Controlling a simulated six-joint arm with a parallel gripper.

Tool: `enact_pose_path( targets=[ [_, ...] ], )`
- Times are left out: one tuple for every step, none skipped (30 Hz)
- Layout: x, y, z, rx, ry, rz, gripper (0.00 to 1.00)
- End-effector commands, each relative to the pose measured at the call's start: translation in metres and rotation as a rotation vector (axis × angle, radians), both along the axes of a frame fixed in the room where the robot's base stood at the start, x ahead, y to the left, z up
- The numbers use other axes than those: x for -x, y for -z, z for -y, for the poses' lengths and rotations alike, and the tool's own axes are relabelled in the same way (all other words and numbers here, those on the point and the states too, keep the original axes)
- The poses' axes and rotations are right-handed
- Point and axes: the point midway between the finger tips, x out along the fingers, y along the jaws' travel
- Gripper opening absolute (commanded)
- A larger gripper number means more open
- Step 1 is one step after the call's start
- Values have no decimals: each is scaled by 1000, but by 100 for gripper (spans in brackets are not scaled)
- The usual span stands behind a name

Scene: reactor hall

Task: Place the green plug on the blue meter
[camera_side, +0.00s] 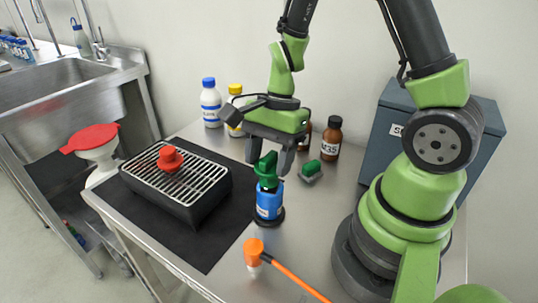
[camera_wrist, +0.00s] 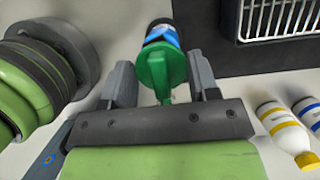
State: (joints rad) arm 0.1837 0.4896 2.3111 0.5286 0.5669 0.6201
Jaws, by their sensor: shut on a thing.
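The green plug (camera_side: 267,171) is between the fingers of my gripper (camera_side: 270,162), which is shut on it. It also shows in the wrist view (camera_wrist: 160,68), with its handle toward the gripper. The blue meter (camera_side: 269,205) stands upright on a dark round base on the bench, directly under the plug. In the wrist view the blue meter (camera_wrist: 161,35) is partly hidden behind the plug. The plug's lower end meets the meter's top in the side view; I cannot tell whether it is fully seated.
A black tray with a wire rack (camera_side: 205,185) and a red-topped piece (camera_side: 170,158) stand left on a dark mat (camera_side: 222,245). A green-topped block (camera_side: 311,171), brown bottle (camera_side: 331,138) and white bottle (camera_side: 211,103) stand behind.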

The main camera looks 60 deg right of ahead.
Motion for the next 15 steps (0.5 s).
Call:
enact_pose_path(
  targets=[
    [0, 2, 0, 0, -1, -2, 31],
    [0, 2, 0, 0, 0, -1, 62],
    [0, 1, 0, 0, 0, -1, 71],
    [0, 1, 0, 0, 0, -1, 78],
    [0, 1, 0, 0, 0, -1, 80],
    [0, 1, 0, 0, 0, -1, 80],
    [0, 1, 0, 0, 0, -1, 80],
    [0, 1, 0, 0, 0, -1, 80],
    [0, 1, 0, 0, 0, -1, 80],
    [0, 1, 0, 0, 0, -1, 80],
    [0, 1, 0, 0, 0, -1, 80],
    [0, 1, 0, 0, 0, 0, 80],
    [0, 0, 0, 0, 0, 0, 80],
    [0, -1, 0, 0, 0, 0, 80],
    [0, -3, 0, 0, 1, 1, 80]
  ],
)
